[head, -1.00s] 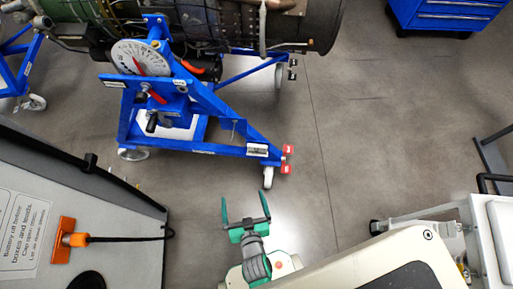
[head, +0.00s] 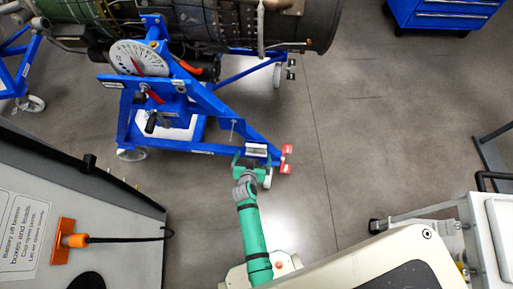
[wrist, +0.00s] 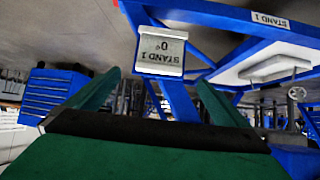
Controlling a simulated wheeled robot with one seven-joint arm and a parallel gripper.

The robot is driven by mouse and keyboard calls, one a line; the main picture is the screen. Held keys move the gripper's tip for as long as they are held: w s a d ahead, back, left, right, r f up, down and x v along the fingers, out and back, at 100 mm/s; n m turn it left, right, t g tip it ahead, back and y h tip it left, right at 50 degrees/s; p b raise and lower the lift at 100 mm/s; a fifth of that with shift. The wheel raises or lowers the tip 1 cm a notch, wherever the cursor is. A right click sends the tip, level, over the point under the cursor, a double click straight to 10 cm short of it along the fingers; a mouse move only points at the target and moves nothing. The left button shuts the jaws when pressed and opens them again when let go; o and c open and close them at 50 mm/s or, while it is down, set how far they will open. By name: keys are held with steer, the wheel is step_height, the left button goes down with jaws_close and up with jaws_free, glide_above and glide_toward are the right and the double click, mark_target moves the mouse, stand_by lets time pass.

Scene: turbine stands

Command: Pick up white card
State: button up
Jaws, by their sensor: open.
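The white card (head: 257,148) sits on the blue stand's (head: 190,148) front arm, near its red-tipped end. In the wrist view the card (wrist: 162,48) is a pale plate in a light frame, with upside-down print reading "STAND 1" and "0°". My green gripper (head: 253,161) is at the stand's arm, just below the card in the head view. In the wrist view my gripper (wrist: 159,77) is open, with one finger on each side of the card's lower edge. The card appears between and beyond the fingertips; I cannot tell whether they touch it.
A turbine engine (head: 220,25) rests above the stand. A grey case (head: 120,205) with an orange fitting is at the left. A white cart (head: 485,225) stands at the lower right, and a blue cabinet (head: 440,14) at the top right. Floor right of the stand is clear.

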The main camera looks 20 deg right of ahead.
mark_target(256, 147)
steer(key=shift+x, duration=3.7)
steer(key=shift+w+d+r, duration=0.1)
steer(key=shift+d+r, duration=0.05)
steer(key=shift+r, duration=0.05)
steer(key=shift+c, duration=0.6)
steer(key=c, duration=1)
